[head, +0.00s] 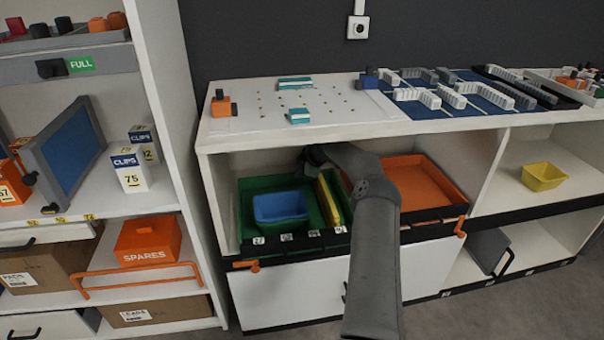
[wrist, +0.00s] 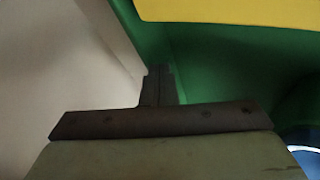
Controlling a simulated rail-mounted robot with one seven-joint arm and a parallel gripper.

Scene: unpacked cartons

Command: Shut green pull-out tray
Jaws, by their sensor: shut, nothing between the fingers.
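The green pull-out tray (head: 240,212) sits in the left compartment of the low white cabinet, with its dark labelled front edge towards me. It holds a blue bin (head: 280,207) and a narrow yellow container (head: 330,200). My gripper (head: 312,157) is inside the compartment, above and behind the tray's contents; its fingertips are hard to make out there. In the wrist view, my gripper (wrist: 157,72) is shut and empty, close to the green tray wall (wrist: 205,75) beside a pale panel. I cannot tell whether it touches. The yellow container (wrist: 230,10) crosses the top.
An orange tray (head: 420,180) lies to the right of my arm in the same opening. Orange handles (head: 245,265) stick out at the front. The cabinet top (head: 230,145) overhangs my gripper. A white shelf unit with boxes stands at left. Grey floor lies in front.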

